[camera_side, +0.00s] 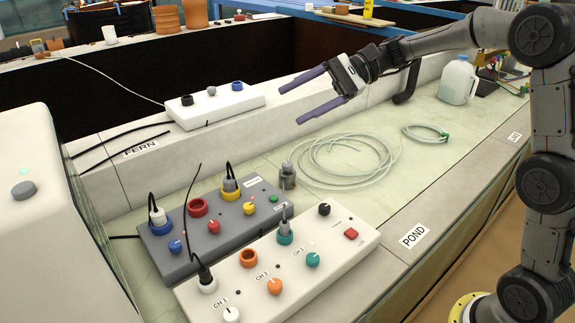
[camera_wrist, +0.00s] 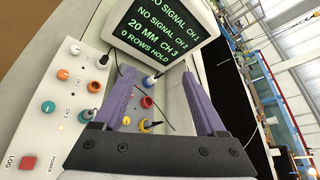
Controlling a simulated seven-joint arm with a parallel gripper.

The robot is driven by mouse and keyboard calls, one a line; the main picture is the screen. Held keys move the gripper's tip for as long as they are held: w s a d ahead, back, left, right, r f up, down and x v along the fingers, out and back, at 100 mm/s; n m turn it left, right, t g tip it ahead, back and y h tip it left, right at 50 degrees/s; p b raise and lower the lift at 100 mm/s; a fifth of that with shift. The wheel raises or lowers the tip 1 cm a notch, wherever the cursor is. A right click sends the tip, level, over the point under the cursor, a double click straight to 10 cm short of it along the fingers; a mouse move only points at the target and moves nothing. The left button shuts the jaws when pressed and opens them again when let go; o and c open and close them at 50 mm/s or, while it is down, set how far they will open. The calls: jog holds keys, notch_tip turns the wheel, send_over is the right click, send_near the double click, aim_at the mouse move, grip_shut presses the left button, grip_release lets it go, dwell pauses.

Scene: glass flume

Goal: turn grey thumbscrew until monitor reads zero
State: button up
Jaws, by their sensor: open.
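In the wrist view the monitor (camera_wrist: 160,27) shows green text: no signal CH 1, no signal CH 2, 20 MM CH 3, 0 rows, hold. I cannot clearly identify a grey thumbscrew. A small grey upright fitting (camera_side: 287,177) stands on the bench behind the control boxes, and a grey plug (camera_side: 284,220) stands in the teal socket of the white box (camera_side: 330,268). My gripper (camera_side: 290,105) is open and empty, its purple fingers high above the bench and apart from everything; they also show in the wrist view (camera_wrist: 158,78).
A grey box (camera_side: 215,243) with coloured sockets and cables sits behind the white box. Coiled clear tubing (camera_side: 350,165) lies right of the grey fitting. A white jug (camera_side: 458,80) stands back right. A smaller white box (camera_side: 213,104) sits on the rear ledge.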

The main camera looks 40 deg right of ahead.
jog(key=w+d+f+m+t+y, duration=0.2)
jog(key=w+d+f+m+t, duration=0.15)
jog(key=w+d+f, duration=0.45)
jog(key=w+d+f+m+t, duration=0.2)
jog(key=w+d+f+m, duration=0.1)
jog(key=d+f, duration=0.3)
jog(key=w+d+f+m+t, duration=0.25)
jog(key=d+f, duration=0.25)
jog(key=f, duration=0.3)
jog(key=m+h, duration=0.2)
jog(key=m, duration=0.2)
send_near(287, 164)
jog(key=v, duration=0.3)
jog(key=shift+s, duration=0.25)
jog(key=shift+d+f, duration=0.15)
jog(key=shift+d, duration=0.05)
jog(key=x, duration=1.3)
jog(key=shift+w+a, duration=0.1)
jog(key=shift+w, duration=0.15)
jog(key=shift+c, duration=0.3)
grip_shut()
